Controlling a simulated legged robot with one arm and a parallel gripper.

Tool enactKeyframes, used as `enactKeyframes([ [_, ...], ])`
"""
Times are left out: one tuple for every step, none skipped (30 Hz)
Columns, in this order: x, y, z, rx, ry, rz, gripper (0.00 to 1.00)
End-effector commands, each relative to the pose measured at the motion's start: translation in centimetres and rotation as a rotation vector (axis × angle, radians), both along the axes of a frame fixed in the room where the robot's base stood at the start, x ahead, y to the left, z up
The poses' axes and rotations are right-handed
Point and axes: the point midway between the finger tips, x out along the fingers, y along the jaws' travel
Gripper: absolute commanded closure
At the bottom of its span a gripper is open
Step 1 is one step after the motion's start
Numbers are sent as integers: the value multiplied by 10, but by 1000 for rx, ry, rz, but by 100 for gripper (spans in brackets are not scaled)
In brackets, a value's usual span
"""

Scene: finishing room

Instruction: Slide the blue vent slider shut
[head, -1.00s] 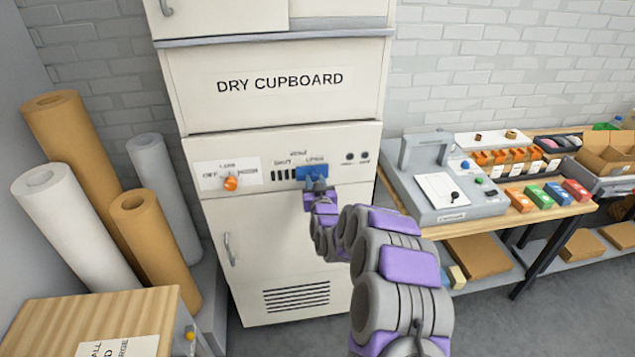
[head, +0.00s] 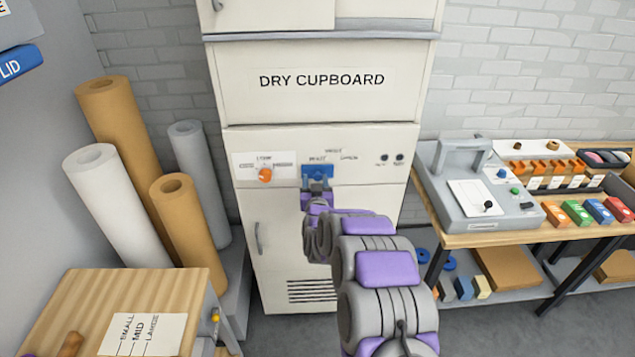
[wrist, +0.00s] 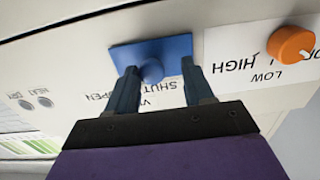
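The blue vent slider (head: 317,172) is a flat blue plate with a round knob on the cupboard's control panel. It sits at the left, below the SHUT label, and no dark vent slots show beside it. In the wrist view the slider (wrist: 165,50) appears turned over, with its knob between my fingers. My gripper (wrist: 158,66) is open, its two blue-grey fingers apart around the knob. The knob is close to the finger on the OPEN side; I cannot tell whether they touch. In the head view my gripper (head: 317,188) partly hides the slider's lower edge.
The dry cupboard (head: 320,105) has an orange dial (head: 265,175) left of the slider. Paper rolls (head: 105,205) stand at left behind a wooden-topped cabinet (head: 90,300). A workbench (head: 490,240) with a grey device stands at right. Grey floor shows below.

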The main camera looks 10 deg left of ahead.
Motion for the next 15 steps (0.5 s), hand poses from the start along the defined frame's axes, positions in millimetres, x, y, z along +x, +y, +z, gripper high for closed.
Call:
enactKeyframes([
  [0,0,0,0,0,0,44],
  [0,0,0,0,-1,0,44],
  [1,-1,0,1,-1,-1,44],
  [1,-1,1,1,-1,-1,44],
  [1,-2,1,2,0,-1,44],
  [1,-3,1,2,-1,-1,44],
  [1,-3,1,3,-1,-1,44],
  [1,-4,2,3,-1,-1,44],
  [1,-4,2,4,-2,-2,44],
  [1,-4,2,5,-2,-2,44],
  [1,-4,2,5,-2,-2,44],
  [1,-4,2,5,-2,-2,44],
  [0,-4,2,5,-2,-2,44],
  [-1,-4,2,3,-1,-2,44],
  [-2,-5,2,4,-2,-3,44],
])
